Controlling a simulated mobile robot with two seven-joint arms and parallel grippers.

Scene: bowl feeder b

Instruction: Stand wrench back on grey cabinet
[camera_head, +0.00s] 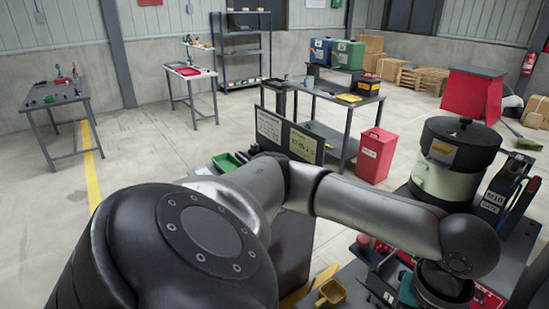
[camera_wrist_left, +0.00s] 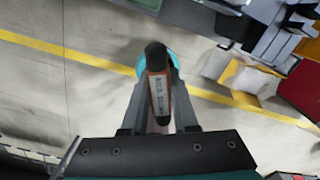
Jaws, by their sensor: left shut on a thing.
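In the left wrist view my left gripper (camera_wrist_left: 158,78) is shut on an elongated thing with a black end, an orange-brown body and a pale printed label; I take it to be the wrench (camera_wrist_left: 158,92). A teal rounded part shows behind its black end. The floor shows beyond it, so it is held up in the air. In the head view my arm reaches from the lower left to the right, and the gripper is hidden at its end. A dark grey box-like body (camera_head: 294,248) stands partly behind the arm; I cannot tell whether it is the grey cabinet. My right gripper is not in view.
A bench at the right carries a pale green bowl feeder (camera_head: 446,172) with a black top. A yellow scoop (camera_head: 331,293) lies near the bottom. A red bin (camera_head: 376,155) and a grey cart (camera_head: 325,95) stand beyond. Open floor lies at the left.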

